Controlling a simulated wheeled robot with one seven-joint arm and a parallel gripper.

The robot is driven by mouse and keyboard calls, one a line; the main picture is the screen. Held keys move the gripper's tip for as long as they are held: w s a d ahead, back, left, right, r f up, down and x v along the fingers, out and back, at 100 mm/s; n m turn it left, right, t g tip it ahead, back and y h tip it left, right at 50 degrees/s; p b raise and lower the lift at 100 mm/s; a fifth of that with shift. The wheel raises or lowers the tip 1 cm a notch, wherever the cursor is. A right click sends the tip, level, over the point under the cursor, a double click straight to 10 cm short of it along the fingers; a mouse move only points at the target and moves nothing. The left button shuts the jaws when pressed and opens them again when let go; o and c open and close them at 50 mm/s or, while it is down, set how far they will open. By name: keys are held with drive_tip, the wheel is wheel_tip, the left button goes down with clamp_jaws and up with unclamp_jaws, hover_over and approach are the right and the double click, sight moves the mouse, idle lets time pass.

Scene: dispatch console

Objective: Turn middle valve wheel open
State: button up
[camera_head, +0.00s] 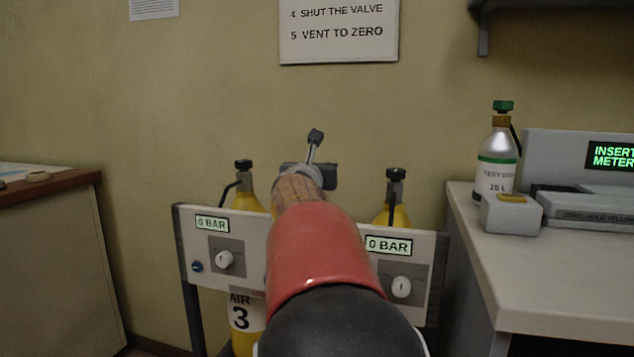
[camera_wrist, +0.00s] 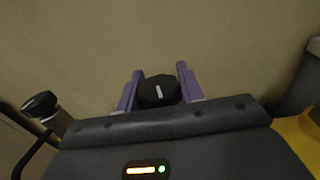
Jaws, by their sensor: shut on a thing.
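The middle valve wheel (camera_wrist: 160,96) is a black, faceted knob with a short white mark on top, seen in the wrist view. My gripper (camera_wrist: 160,73) has one purple-grey finger on each side of it and is shut on it. The white mark runs nearly up and down in that picture, tilted slightly. In the head view my arm hides the middle cylinder and its wheel.
The left valve wheel (camera_head: 243,163) and right valve wheel (camera_head: 396,174) stand on yellow cylinders either side of my arm. The panel (camera_head: 437,252) shows 0 BAR on two displays. A counter (camera_head: 560,275) with a test gas bottle (camera_head: 497,165) is at right.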

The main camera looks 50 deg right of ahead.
drive_tip(key=n+t+y+b, duration=0.2)
drive_tip(key=t+y+b, duration=0.1)
drive_tip(key=shift+f+n+b, duration=0.3)
drive_tip(key=shift+n, duration=0.1)
drive_tip(key=n+t+y+b, duration=0.2)
drive_tip(key=y, duration=0.1)
drive_tip(key=shift+w+a+r+n, duration=0.15)
drive_tip(key=shift+w+n, duration=0.05)
drive_tip(key=shift+n, duration=0.1)
drive_tip(key=n+y, duration=0.1)
drive_tip(key=n+t+y, duration=0.1)
drive_tip(key=y, duration=0.1)
drive_tip(key=n+t+y, duration=0.1)
drive_tip(key=y, duration=0.1)
drive_tip(key=shift+w+a+r, duration=0.1)
drive_tip(key=shift+a+r, duration=0.15)
drive_tip(key=shift+a+n+t+y+p, duration=0.15)
drive_tip(key=shift+n+y+p, duration=0.3)
drive_tip(key=shift+n+y, duration=0.55)
drive_tip(key=shift+a+n+t+y+p, duration=0.15)
drive_tip(key=shift+n+y+p, duration=0.35)
drive_tip(key=shift+y, duration=0.9)
drive_tip(key=o, duration=1)
drive_tip(key=shift+f, duration=0.1)
